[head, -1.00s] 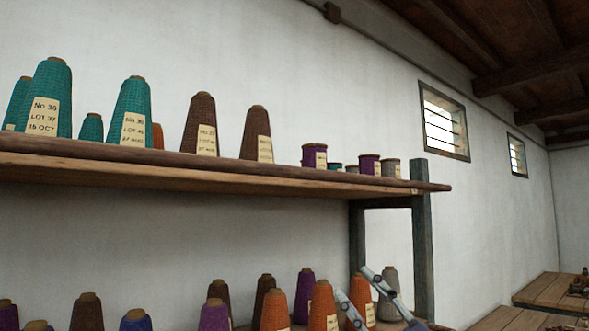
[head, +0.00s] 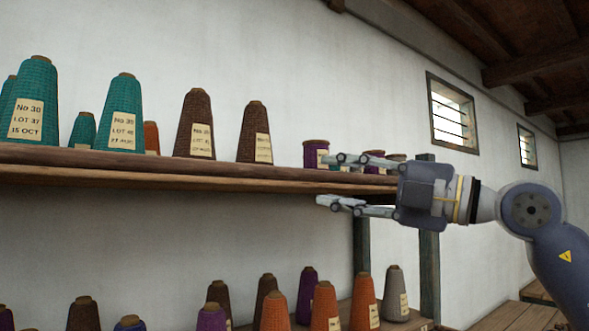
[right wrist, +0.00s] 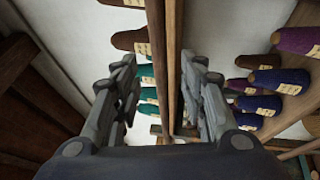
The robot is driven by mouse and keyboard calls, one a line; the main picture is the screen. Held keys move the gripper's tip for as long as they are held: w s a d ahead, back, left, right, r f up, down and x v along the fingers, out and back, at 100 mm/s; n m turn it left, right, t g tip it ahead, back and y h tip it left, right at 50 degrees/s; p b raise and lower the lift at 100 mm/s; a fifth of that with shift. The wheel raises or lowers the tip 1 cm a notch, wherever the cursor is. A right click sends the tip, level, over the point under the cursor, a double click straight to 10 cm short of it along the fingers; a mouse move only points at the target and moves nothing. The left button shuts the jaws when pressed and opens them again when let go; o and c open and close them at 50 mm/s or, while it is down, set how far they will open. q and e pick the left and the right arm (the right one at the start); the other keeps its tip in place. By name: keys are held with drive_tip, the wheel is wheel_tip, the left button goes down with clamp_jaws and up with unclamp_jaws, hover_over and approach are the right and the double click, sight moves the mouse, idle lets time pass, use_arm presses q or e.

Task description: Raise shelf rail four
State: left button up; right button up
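The shelf rail (head: 150,166) is a long dark brown bar along the front edge of the upper shelf board (head: 150,184). My right gripper (head: 323,181) is open near the shelf's right end, one finger pair at about rail height and the other below the board. In the right wrist view the rail (right wrist: 157,60) and the board run between the spread fingers of the gripper (right wrist: 160,68). I see no grip on the rail; whether a finger touches it I cannot tell. My left gripper is out of view.
Teal cones (head: 124,115), brown cones (head: 194,125) and a purple spool (head: 316,154) stand behind the rail. More cones (head: 325,308) stand on a lower shelf. A dark post (head: 429,265) carries the right end. A barred window (head: 452,112) is beyond.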

sight(300, 174)
drive_tip(key=p+x, duration=0.3)
drive_tip(key=x, duration=0.4)
drive_tip(key=shift+a+r, duration=0.2)
drive_tip(key=shift+a, duration=0.15)
drive_tip(key=shift+w+a+p, duration=0.35)
drive_tip(key=shift+a+p, duration=0.05)
drive_tip(key=shift+p, duration=0.05)
drive_tip(key=shift+f, duration=0.1)
clamp_jaws()
